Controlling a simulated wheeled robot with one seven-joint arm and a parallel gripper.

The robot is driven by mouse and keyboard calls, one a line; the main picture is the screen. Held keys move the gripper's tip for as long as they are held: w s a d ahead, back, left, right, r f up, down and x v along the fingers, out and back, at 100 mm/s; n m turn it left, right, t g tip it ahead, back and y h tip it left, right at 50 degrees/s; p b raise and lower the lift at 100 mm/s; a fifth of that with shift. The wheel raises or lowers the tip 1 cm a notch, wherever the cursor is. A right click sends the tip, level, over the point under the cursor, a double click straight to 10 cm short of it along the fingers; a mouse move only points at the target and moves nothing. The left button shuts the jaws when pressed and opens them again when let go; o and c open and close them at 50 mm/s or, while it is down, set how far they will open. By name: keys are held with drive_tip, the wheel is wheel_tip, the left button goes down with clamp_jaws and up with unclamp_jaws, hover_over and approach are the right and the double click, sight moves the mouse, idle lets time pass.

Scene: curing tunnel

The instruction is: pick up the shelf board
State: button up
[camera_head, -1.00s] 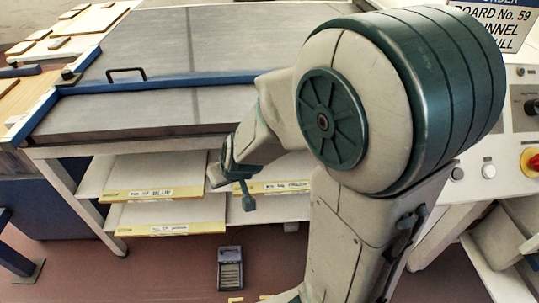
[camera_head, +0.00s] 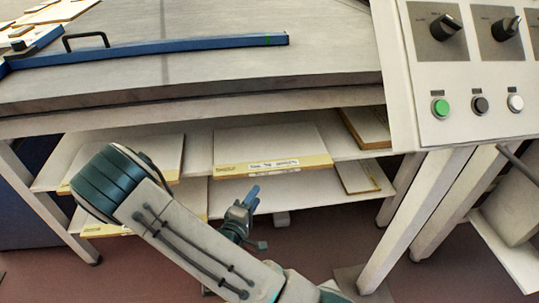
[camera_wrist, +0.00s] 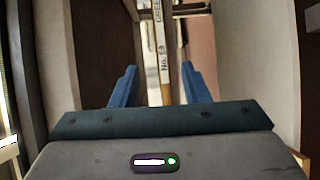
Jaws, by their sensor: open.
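Several pale boards with yellow labelled front edges lie flat on two shelf levels under the big table. The middle upper board (camera_head: 272,164) carries a white label on its edge. My gripper (camera_head: 250,196), with blue fingers, is open and empty just below and in front of that edge. In the wrist view a board edge (camera_wrist: 161,50) with a white label reading "No." and a number runs upright between the two open fingers of my gripper (camera_wrist: 161,88). It is beyond the fingertips or between them; I cannot tell. No finger visibly touches it.
Other boards lie at the left (camera_head: 160,160) and right (camera_head: 368,125). The table (camera_head: 190,85) overhangs the shelves, with a blue bar (camera_head: 170,48) on top. Table legs (camera_head: 418,215) stand at the right, below a control panel (camera_head: 470,75). Reddish floor is below.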

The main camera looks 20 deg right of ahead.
sight(270, 173)
drive_tip(key=b+x, duration=0.1)
drive_tip(key=x, duration=0.7)
drive_tip(key=shift+d+r, duration=0.1)
drive_tip(key=shift+d, duration=0.1)
drive_tip(key=b+x, duration=0.1)
drive_tip(key=x, duration=0.1)
drive_tip(key=b+x, duration=0.1)
drive_tip(key=x, duration=0.2)
drive_tip(key=shift+a, duration=0.1)
drive_tip(key=shift+w, duration=0.25)
clamp_jaws()
